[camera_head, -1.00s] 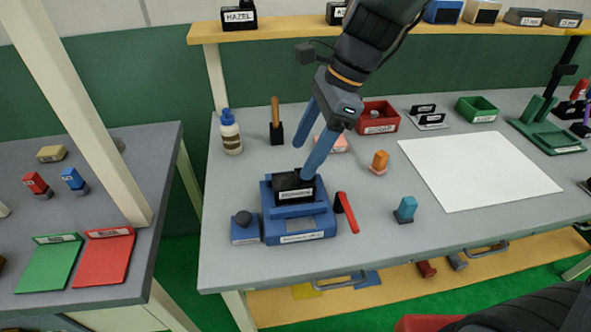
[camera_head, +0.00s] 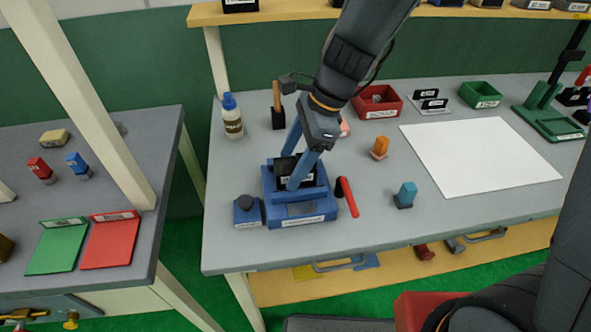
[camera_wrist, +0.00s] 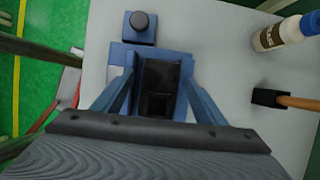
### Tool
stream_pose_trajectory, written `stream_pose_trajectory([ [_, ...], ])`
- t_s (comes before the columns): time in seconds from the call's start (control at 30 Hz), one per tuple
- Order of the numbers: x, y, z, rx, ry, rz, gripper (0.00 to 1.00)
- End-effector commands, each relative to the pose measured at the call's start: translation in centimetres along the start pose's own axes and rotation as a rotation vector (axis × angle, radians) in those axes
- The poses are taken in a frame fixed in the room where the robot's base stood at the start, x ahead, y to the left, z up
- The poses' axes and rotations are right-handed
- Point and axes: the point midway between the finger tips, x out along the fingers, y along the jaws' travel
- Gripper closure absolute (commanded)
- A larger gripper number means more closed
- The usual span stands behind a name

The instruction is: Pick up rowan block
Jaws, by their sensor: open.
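A black block (camera_head: 300,180) sits in the blue fixture (camera_head: 302,219) at the front left of the grey bench. The label on it is too small and covered to read, so I cannot tell whether it is the rowan block.
A bottle (camera_head: 231,117) and a wooden-handled tool (camera_head: 278,107) stand behind. Orange (camera_head: 379,147) and teal (camera_head: 405,195) pieces stand to the right.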

Motion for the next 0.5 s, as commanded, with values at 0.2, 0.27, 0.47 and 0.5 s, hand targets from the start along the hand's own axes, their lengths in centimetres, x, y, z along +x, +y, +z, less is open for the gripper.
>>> stream_pose_trajectory([
  [0.2, -0.02, 0.0, -0.01, 0.0, 0.0, 0.0, 0.61],
  [0.27, -0.03, 0.0, -0.01, 0.0, 0.0, 0.0, 0.72],
  [0.47, -0.04, -0.01, 0.0, 0.0, 0.0, 0.0, 0.83],
  [0.5, -0.05, -0.01, 0.0, 0.0, 0.0, 0.0, 0.83],
])
